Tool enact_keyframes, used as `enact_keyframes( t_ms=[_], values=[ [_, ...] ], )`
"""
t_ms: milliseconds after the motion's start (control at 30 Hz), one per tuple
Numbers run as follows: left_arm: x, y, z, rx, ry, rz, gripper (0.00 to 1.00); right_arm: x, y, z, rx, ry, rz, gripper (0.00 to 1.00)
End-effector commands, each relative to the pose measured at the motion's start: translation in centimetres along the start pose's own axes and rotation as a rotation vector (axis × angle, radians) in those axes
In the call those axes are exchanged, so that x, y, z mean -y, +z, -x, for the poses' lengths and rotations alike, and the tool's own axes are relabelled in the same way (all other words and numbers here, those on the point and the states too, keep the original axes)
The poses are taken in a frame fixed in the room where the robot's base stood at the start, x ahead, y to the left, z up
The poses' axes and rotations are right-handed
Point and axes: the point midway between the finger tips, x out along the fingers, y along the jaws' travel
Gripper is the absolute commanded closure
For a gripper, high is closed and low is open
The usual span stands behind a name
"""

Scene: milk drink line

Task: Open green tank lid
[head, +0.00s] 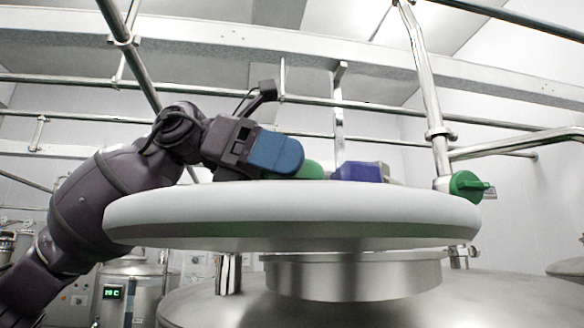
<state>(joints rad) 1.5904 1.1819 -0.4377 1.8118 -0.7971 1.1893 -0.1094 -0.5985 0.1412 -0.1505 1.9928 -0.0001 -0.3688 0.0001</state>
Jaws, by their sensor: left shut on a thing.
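The tank lid (290,214) is a wide, pale round disc across the middle of the head view, seen nearly edge-on. Its underside shows, and it sits above the steel tank neck (352,277) with a visible gap. A green part (309,170) shows at the lid's top, partly hidden by the rim and by my gripper. My left gripper (285,160), with blue fingers, reaches over the lid's far left side and is shut at the green part; the exact contact is hidden. A green knob (467,186) sits at the lid's right edge. My right gripper is not in view.
A dark-blue block (360,171) shows behind the lid's rim. The steel tank top (480,298) spreads below. A vertical steel pipe (427,95) rises at the right, and rails (130,50) cross overhead. Another tank with a green display (114,292) stands at lower left.

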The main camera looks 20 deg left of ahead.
Motion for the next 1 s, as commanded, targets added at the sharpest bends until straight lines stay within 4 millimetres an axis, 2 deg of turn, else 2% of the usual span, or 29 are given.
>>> enact_keyframes(
  t_ms=[500,533,667,700,1000],
  values=[
    [0.07,-0.03,-0.04,0.000,-0.003,0.002,0.69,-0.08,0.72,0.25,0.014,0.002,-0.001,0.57],
    [0.08,-0.03,-0.04,0.000,-0.003,0.002,0.25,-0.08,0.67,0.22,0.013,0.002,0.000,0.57],
    [0.08,-0.02,-0.04,0.000,-0.003,0.001,0.05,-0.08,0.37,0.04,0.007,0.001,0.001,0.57],
    [0.08,-0.02,-0.04,0.000,-0.003,0.001,0.01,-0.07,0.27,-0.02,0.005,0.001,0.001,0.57],
    [0.07,0.00,0.15,0.000,-0.002,0.000,0.01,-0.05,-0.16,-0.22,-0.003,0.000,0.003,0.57]
  ],
)
